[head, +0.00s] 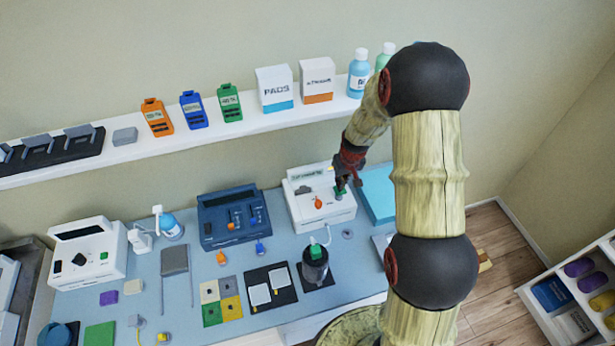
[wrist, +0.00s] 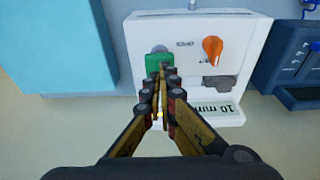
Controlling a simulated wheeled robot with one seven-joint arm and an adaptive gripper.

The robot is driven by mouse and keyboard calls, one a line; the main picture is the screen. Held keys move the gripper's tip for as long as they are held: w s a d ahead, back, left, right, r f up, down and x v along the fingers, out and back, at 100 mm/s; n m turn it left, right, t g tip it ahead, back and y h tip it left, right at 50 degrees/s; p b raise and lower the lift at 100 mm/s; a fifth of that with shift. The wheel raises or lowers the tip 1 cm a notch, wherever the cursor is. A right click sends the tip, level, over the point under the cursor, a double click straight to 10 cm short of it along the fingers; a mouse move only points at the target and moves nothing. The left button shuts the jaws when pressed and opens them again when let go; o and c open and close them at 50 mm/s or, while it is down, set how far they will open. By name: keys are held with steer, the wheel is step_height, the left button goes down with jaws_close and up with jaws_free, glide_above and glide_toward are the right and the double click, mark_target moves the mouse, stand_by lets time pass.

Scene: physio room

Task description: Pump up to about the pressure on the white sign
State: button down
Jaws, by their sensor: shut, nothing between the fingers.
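A white pump unit (head: 325,212) stands on the blue bench; it also shows in the wrist view (wrist: 195,30). It has an orange knob (wrist: 212,49), a green button (wrist: 153,64) and a dark grey part (wrist: 219,84). A white sign (wrist: 222,108) on it reads "10 mm", upside down; the rest is hidden behind my fingers. My gripper (wrist: 164,72) is shut and empty, its tips at the green button; I cannot tell whether the button is pressed. A dark clear jar (head: 315,268) stands in front of the unit with a pale tube at its top.
A dark blue device (head: 233,218) stands left of the unit and a light blue block (head: 379,193) right of it. Pads and coloured squares lie on the bench in front. The shelf (head: 200,131) behind holds boxes, bottles and coloured gadgets.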

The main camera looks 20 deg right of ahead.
steer(key=shift+f+b, duration=1.5)
steer(key=shift+f, duration=0.65)
steer(key=shift+r, duration=0.2)
steer(key=shift+r+p, duration=1.2)
steer(key=shift+r, duration=1)
steer(key=shift+f+b, duration=1.7)
steer(key=shift+f, duration=0.55)
steer(key=shift+r+p, duration=1.1)
steer(key=shift+r, duration=1.1)
steer(key=shift+r, duration=0.1)
